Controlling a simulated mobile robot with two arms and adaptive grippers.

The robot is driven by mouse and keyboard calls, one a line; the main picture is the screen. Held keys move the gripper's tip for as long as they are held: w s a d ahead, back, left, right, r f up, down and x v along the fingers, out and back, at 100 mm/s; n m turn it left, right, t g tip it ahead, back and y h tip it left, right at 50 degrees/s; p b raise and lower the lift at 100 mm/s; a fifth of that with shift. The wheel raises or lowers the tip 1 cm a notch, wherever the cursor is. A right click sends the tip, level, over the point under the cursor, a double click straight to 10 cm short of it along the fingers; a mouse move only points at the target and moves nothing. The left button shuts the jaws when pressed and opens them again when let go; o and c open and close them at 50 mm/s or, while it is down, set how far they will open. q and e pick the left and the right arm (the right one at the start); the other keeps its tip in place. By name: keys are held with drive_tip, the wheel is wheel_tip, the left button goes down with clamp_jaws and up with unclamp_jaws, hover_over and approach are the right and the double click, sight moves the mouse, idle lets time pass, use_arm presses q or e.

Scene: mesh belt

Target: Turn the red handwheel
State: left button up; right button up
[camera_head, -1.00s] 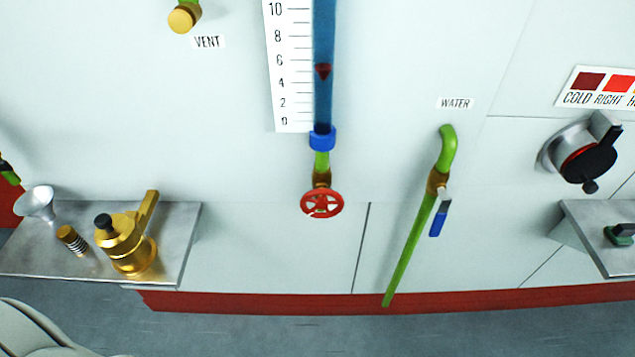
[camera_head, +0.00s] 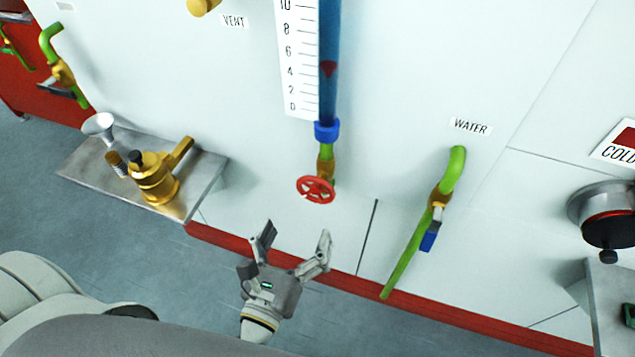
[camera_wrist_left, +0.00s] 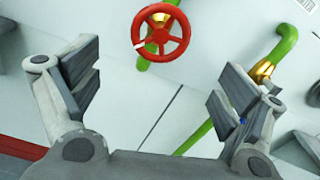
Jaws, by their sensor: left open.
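The red handwheel (camera_head: 316,189) sits on a brass valve at the foot of the blue gauge tube, on the white wall panel. My left gripper (camera_head: 296,236) is below and slightly left of the handwheel in the head view, open and empty, its fingers pointing up toward it. In the left wrist view the handwheel (camera_wrist_left: 161,32) shows whole, beyond and above the gap between the two open fingers (camera_wrist_left: 158,80). The gripper appears apart from the wheel. My right gripper is in neither view.
A green water pipe (camera_head: 408,262) with a blue-handled valve stands right of the handwheel. A metal shelf (camera_head: 85,168) with a brass oil can (camera_head: 155,182) and funnel juts out at left. A black-knobbed dial (camera_head: 608,215) is at far right. Space directly before the handwheel is clear.

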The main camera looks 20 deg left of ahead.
sight(314, 192)
use_arm(q)
drive_tip(key=w+p, duration=0.1)
drive_tip(key=w, duration=0.2)
drive_tip(key=w+p, duration=0.1)
drive_tip(key=w, duration=0.2)
drive_tip(key=w+r+p, duration=0.1)
drive_tip(key=w, duration=0.2)
drive_tip(key=shift+w, duration=0.4)
drive_tip(key=shift+w+d+f+p, duration=0.1)
drive_tip(key=shift+w+p, duration=0.25)
drive_tip(key=shift+w, duration=0.1)
drive_tip(key=c, duration=1)
